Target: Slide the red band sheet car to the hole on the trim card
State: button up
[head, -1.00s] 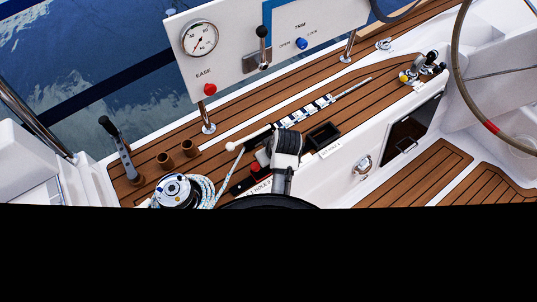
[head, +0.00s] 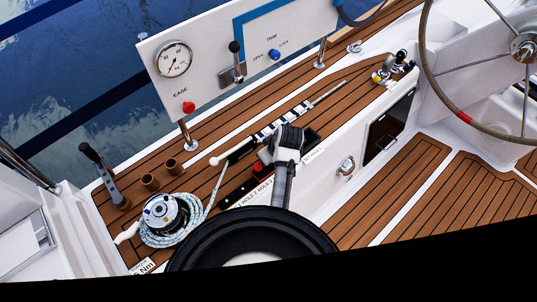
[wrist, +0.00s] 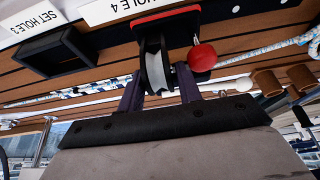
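The knob is outside the right finger. A white card reading "SET HOLE 3" (wrist: 32,22) lies beside a black tray. A label strip (head: 250,194) with hole numbers runs along the car's track.
The black open tray (wrist: 55,55) is near the car. A gauge panel (head: 205,60) and a panel marked TRIM (head: 295,35) stand behind the bench.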

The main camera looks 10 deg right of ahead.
jog(key=v, duration=1.4)
jog(key=shift+p, duration=0.4)
jog(key=shift+a+f, duration=0.1)
